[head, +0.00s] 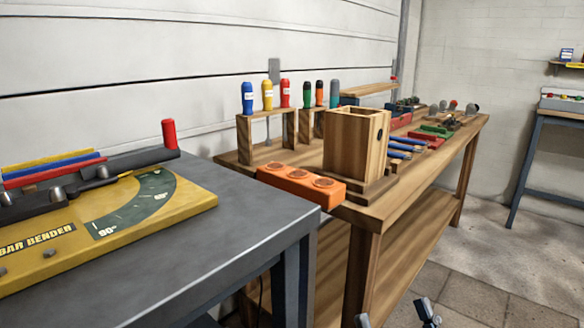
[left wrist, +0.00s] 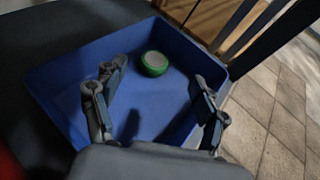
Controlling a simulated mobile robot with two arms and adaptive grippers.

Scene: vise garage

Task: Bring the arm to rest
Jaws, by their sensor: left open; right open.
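My left gripper (left wrist: 160,84) is open in the left wrist view, with its two fingers apart and nothing between their pads. It is over a blue open bin (left wrist: 195,48). A round green thing with a pale top (left wrist: 154,64) lies in the bin, beyond the fingertips. My left gripper does not show in the head view. My right gripper (head: 395,315) shows only as two separated fingertips at the bottom edge of the head view.
A dark metal table (head: 255,212) with a yellow bar bender (head: 150,215) stands at left. A wooden workbench (head: 395,207) holds a screwdriver rack (head: 243,137), a wooden box (head: 350,140) and an orange block (head: 300,185).

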